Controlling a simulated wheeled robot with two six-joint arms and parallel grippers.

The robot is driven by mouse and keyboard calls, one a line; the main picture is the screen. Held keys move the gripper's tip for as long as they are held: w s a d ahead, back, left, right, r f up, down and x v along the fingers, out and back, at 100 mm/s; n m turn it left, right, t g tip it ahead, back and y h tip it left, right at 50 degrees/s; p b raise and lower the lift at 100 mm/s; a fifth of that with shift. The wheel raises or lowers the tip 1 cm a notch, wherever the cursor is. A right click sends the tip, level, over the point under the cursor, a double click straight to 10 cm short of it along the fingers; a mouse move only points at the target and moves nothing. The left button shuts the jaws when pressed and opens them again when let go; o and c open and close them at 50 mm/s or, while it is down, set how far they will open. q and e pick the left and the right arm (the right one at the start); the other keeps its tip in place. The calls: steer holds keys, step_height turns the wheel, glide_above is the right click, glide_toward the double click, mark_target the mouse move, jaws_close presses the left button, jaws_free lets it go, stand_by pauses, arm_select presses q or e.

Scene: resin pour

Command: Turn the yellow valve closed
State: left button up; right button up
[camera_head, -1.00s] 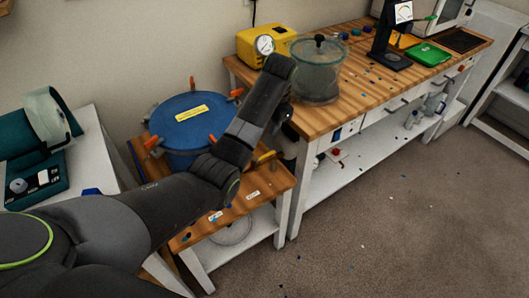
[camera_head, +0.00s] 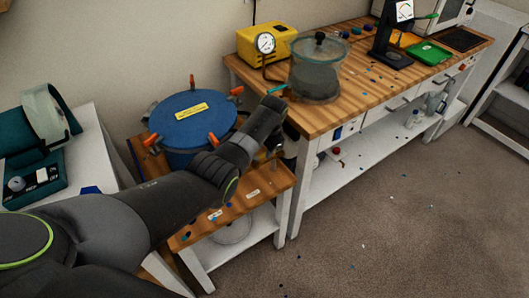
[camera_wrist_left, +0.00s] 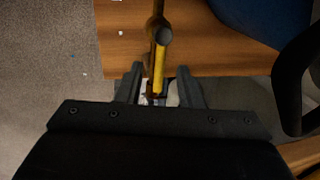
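The yellow valve handle (camera_wrist_left: 158,68) shows in the left wrist view as a narrow bar below a round grey end, over the wooden table. My left gripper (camera_wrist_left: 160,88) is open, its two dark fingers on either side of the lower end of the bar, with a gap visible on each side. I cannot tell the depth between fingers and handle. In the head view my left arm (camera_head: 225,165) reaches beside the blue pot (camera_head: 195,130) and hides most of the valve area. My right gripper is not in view.
The blue pot with orange clamps stands on a small wooden table (camera_head: 262,195). The larger bench (camera_head: 345,105) holds a glass chamber (camera_head: 317,75) and a yellow pump (camera_head: 255,42) with a gauge. A dark hose or handle (camera_wrist_left: 298,75) is at the right in the wrist view.

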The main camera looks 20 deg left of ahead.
arm_select(q)
steer(key=shift+w+a+f+b, duration=0.1)
steer(key=shift+f+b, duration=0.05)
steer(key=shift+f, duration=0.45)
steer(key=shift+w+a+f+b, duration=0.1)
steer(key=shift+f+b, duration=0.05)
steer(key=shift+f, duration=0.45)
jaws_close()
